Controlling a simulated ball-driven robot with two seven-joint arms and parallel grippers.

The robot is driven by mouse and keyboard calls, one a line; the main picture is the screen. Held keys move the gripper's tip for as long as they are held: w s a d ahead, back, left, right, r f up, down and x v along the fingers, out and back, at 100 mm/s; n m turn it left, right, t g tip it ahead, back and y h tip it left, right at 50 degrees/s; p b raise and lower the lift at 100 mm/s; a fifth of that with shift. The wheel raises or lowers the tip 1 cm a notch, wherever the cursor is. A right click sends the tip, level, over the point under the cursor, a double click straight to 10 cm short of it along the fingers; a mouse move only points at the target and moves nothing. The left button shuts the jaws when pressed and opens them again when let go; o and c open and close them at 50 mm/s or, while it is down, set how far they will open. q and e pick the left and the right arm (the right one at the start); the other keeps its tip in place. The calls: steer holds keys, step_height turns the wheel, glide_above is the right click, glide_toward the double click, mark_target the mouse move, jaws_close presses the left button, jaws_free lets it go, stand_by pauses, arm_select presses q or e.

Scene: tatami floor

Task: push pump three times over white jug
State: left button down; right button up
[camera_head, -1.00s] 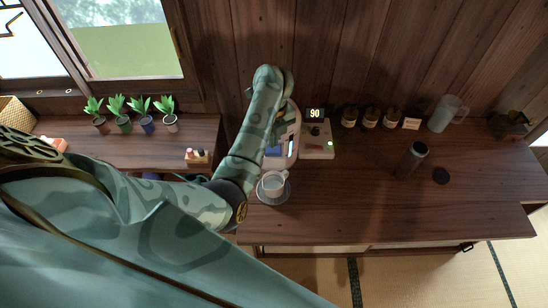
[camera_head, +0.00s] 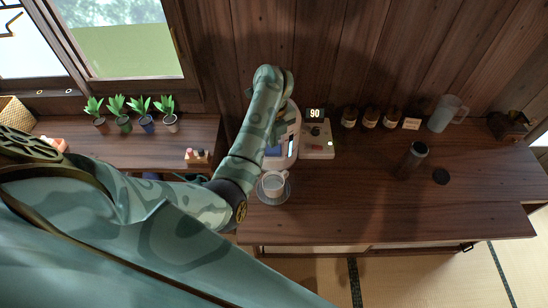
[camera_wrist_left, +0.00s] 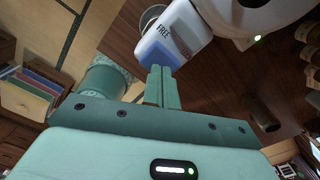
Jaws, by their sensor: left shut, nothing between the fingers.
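The white pump dispenser (camera_head: 292,138) stands on the counter, partly hidden behind my left arm. In the left wrist view its white body (camera_wrist_left: 240,14) is at the top, with a white and blue block marked "FREE" (camera_wrist_left: 172,32). A white handled vessel (camera_head: 275,187), which looks like the white jug, stands upright on a grey saucer (camera_head: 287,197) in front of the dispenser. My left gripper (camera_wrist_left: 160,74) is shut and empty, its tips at the block's blue edge; I cannot tell whether they touch. My right gripper is not in view.
Beside the dispenser is a scale-like device (camera_head: 318,150) reading 90. Several jars (camera_head: 370,118), a translucent pitcher (camera_head: 446,114), a dark cylinder (camera_head: 411,160) and a black disc (camera_head: 441,176) stand to the right. Potted plants (camera_head: 124,122) line the left shelf. The counter's front middle is clear.

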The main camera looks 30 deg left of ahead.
arm_select(q)
steer(key=shift+f, duration=0.1)
stand_by(0.3)
steer(key=shift+f+b, duration=1.35)
steer(key=shift+f, duration=0.05)
steer(key=shift+r, duration=0.15)
step_height(320, 180, up, 2)
steer(key=p, duration=0.2)
steer(key=shift+r+p, duration=0.2)
steer(key=shift+p, duration=0.1)
steer(key=shift+r, duration=0.15)
steer(key=shift+f, duration=0.3)
